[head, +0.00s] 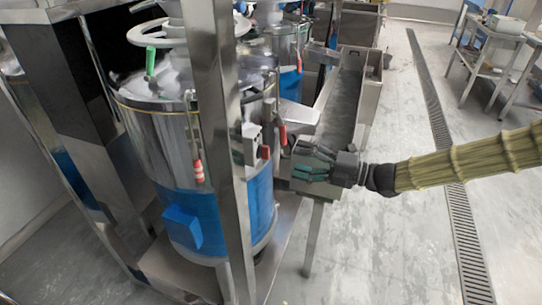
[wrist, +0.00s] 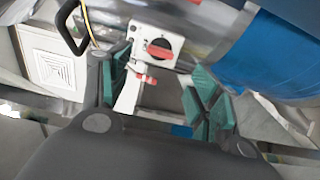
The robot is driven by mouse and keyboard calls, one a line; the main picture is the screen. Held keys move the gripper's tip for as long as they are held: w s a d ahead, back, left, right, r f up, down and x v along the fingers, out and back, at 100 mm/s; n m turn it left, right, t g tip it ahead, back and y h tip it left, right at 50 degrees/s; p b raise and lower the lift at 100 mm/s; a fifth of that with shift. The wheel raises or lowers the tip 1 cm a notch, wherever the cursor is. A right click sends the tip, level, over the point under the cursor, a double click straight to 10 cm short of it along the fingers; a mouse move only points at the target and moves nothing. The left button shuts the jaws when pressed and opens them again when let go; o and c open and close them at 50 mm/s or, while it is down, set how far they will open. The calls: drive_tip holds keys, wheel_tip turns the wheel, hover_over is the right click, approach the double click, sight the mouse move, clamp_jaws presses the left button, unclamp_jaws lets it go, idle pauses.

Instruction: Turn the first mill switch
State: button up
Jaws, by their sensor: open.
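The first mill (head: 155,135) is a large steel drum with a blue lower band, standing behind a steel post. A small pale switch box (head: 250,143) with red parts sits at the post's right side. In the wrist view the mill switch (wrist: 158,49) is a black round dial with a red handle on a pale plate, ahead of my gripper. My gripper (head: 298,163) is to the right of the box, pointing left at it. In the wrist view its green-padded fingers (wrist: 160,82) are spread and empty, apart from the dial.
The steel post (head: 222,150) stands in front of the drum. A steel trough (head: 345,100) runs behind my gripper. A red-and-white handle (head: 197,171) hangs on the drum. A floor drain (head: 440,130) and open floor lie to the right.

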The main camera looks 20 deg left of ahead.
sight(264, 152)
drive_tip(key=a, duration=0.9)
drive_tip(key=shift+w, duration=0.15)
drive_tip(key=c, duration=1)
